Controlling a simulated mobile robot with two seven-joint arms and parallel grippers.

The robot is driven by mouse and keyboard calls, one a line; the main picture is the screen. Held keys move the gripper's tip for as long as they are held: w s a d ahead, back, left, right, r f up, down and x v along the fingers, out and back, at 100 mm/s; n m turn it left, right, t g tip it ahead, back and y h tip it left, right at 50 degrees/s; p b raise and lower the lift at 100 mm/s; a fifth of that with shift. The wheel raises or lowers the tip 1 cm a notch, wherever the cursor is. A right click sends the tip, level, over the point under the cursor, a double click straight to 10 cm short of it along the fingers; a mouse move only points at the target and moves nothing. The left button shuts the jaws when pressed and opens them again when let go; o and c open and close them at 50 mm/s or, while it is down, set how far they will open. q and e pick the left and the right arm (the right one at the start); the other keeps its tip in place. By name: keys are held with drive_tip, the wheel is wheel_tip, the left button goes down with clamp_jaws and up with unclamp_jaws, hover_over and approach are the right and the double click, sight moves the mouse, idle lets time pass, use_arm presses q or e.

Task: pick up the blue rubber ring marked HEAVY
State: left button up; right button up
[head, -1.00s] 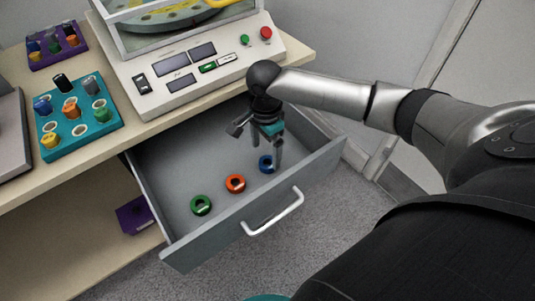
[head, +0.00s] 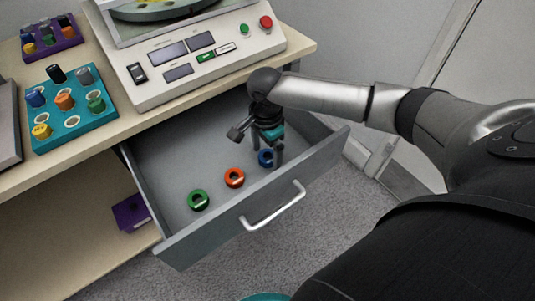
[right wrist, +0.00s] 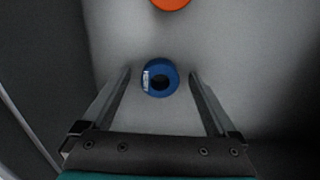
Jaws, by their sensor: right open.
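The blue rubber ring (head: 265,158) lies flat in the open grey drawer (head: 180,236), at the right end of a row of rings. In the right wrist view the blue ring (right wrist: 160,78) sits between the fingertips of my right gripper, with a small white label on its left side, too small to read. My right gripper (head: 271,152) is open and points down above the blue ring in the head view; a finger partly covers the ring. In the right wrist view the gripper (right wrist: 160,78) has a finger on either side of the ring, with gaps. My left gripper is out of view.
An orange ring (head: 234,178) and a green ring (head: 198,200) lie left of the blue one. The drawer's walls and front handle (head: 274,208) surround them. Above, a bench holds a control machine (head: 190,60), a teal tray (head: 72,140) and a purple tray (head: 50,42).

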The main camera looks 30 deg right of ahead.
drive_tip(key=c, duration=1.4)
drive_tip(key=shift+r, duration=0.1)
drive_tip(key=shift+c, duration=0.2)
